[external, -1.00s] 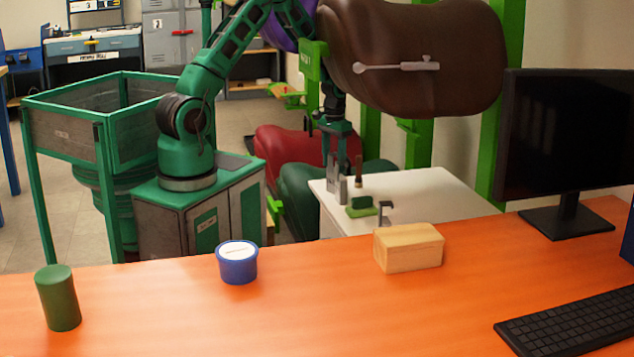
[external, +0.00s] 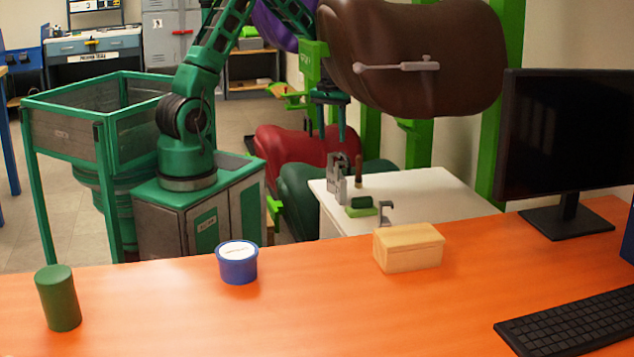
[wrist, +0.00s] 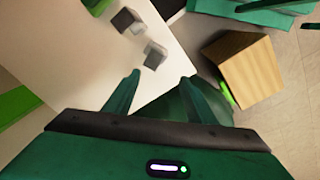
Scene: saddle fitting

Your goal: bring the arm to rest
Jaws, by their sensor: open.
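My green arm rises from its cabinet base and reaches right in the external view. My gripper (external: 330,134) points down above the left edge of the white table (external: 440,200). Its two fingers are apart with nothing between them. In the wrist view my gripper (wrist: 158,88) also shows open and empty. Below it a grey metal piece (external: 337,178) stands on the white table, apart from the fingers; grey blocks show on the white surface in the wrist view (wrist: 154,55).
A brown saddle (external: 415,60) on a green stand is close right of my gripper. Red (external: 290,148) and dark green padded shapes lie behind and below. A brown-handled tool (external: 358,172) and green block (external: 360,207) are on the white table. An orange desk (external: 320,310) is in front.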

